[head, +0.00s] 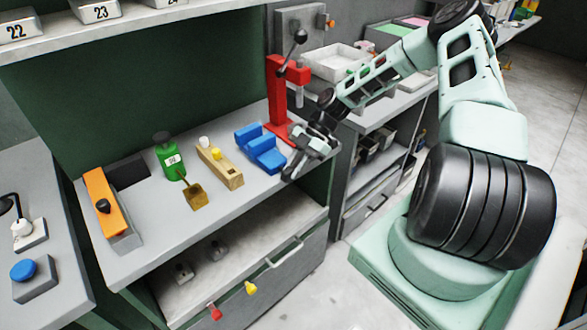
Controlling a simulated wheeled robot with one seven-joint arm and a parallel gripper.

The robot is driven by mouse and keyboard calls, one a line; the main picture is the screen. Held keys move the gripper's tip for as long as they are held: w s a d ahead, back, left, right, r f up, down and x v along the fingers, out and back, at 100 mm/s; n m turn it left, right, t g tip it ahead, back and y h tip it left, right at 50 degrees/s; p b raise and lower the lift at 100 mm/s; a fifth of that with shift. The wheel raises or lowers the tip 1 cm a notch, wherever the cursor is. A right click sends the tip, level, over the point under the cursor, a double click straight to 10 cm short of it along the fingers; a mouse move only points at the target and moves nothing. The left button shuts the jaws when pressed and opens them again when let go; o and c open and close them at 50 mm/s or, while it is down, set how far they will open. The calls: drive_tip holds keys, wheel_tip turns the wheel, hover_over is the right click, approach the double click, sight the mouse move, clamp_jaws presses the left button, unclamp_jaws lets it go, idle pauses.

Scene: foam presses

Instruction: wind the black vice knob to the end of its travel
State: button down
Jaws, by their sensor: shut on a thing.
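The blue vice (262,150) sits on the grey bench top, close to its right end. My gripper (293,170) is at the right end of the vice, low over the bench edge. It is shut on the vice's black knob, which the fingers hide from this view. How far the knob is turned cannot be seen.
A red press (279,95) with a black ball lever stands just behind my gripper. A wooden plane (220,166), a brass block (195,196), a green weight (170,158) and an orange-topped tool (105,202) stand to the left. Bare bench lies in front of them.

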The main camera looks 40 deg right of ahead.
drive_tip(key=shift+d+y, duration=0.1)
drive_tip(key=shift+y, duration=0.2)
drive_tip(key=c, duration=1.2)
unclamp_jaws()
drive_tip(key=shift+f, duration=0.1)
drive_tip(key=shift+c, duration=0.2)
drive_tip(key=shift+a+r+h+p, duration=0.25)
drive_tip(key=shift+r+h+p, duration=0.3)
drive_tip(key=shift+h, duration=0.45)
drive_tip(key=shift+a+f+h, duration=0.1)
drive_tip(key=shift+a+h, duration=0.15)
drive_tip(key=shift+h, duration=0.85)
drive_tip(key=h+b, duration=0.2)
drive_tip(key=shift+a+f+h+b, duration=0.1)
drive_tip(key=shift+a+h+b, duration=0.2)
drive_tip(key=shift+h+b, duration=0.1)
drive_tip(key=h+b, duration=0.1)
drive_tip(key=b, duration=0.1)
drive_tip(key=h+b, duration=0.1)
drive_tip(key=b, duration=0.1)
drive_tip(key=shift+a, duration=0.3)
